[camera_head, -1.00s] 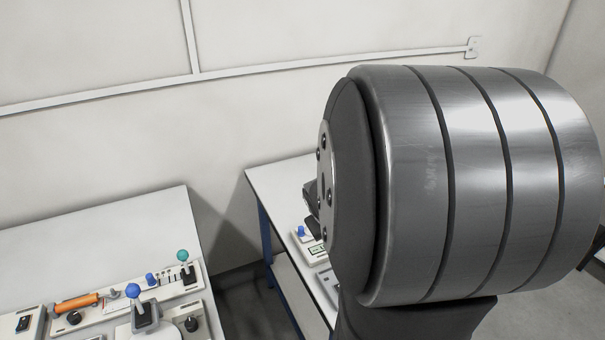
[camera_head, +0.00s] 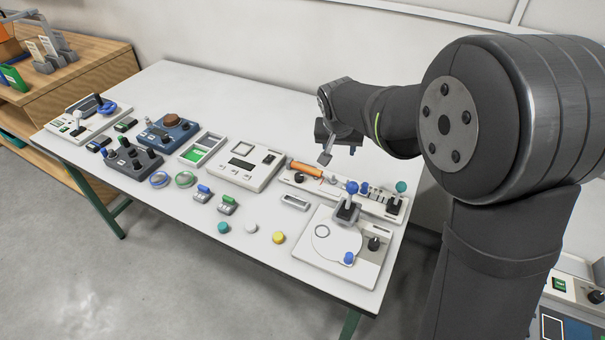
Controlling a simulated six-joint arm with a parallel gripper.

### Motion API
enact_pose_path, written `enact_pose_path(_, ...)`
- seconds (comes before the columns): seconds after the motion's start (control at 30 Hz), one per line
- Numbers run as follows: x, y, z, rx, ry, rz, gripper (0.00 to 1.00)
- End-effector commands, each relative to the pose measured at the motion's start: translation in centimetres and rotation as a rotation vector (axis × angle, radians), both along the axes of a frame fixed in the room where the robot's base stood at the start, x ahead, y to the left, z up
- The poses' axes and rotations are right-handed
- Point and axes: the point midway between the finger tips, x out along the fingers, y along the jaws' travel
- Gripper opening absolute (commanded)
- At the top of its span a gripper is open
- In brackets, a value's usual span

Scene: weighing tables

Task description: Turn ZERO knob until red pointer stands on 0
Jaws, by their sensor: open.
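My gripper (camera_head: 338,154) is open and empty. It hangs above the back right part of the white table, over the long white panel (camera_head: 340,190). I cannot make out a ZERO label or a red pointer anywhere. Black knobs show on the long panel (camera_head: 299,178), on the square white panel at the front right (camera_head: 374,244), and on a panel at the far lower right (camera_head: 596,297). Which of them, if any, is the ZERO knob I cannot tell. My gripper touches none of them.
The white table (camera_head: 250,262) carries several control boxes, with loose coloured buttons near its front edge. Blue (camera_head: 352,187) and teal (camera_head: 401,186) ball-topped levers stand up at the right. A wooden cabinet (camera_head: 85,75) is at the left. My arm hides part of the right side.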

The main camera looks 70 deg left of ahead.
Motion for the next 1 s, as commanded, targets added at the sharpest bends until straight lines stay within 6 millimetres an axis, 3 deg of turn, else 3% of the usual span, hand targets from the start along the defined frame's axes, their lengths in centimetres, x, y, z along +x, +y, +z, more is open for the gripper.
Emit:
enact_pose_path(0.03, -2.8, 1.2, -0.1, 0.001, 0.011, 0.023, 0.48)
enact_pose_path(0.1, -5.8, 2.3, -0.2, 0.003, 0.026, 0.039, 0.48)
enact_pose_path(0.2, -8.8, 3.2, -0.3, 0.005, 0.043, 0.053, 0.48)
enact_pose_path(0.3, -10.4, 3.6, -0.4, 0.004, 0.052, 0.058, 0.48)
enact_pose_path(0.53, -10.4, 4.4, -2.4, 0.002, 0.053, 0.058, 0.48)
enact_pose_path(1.0, -8.7, 7.7, -11.4, 0.001, 0.054, 0.058, 0.48)
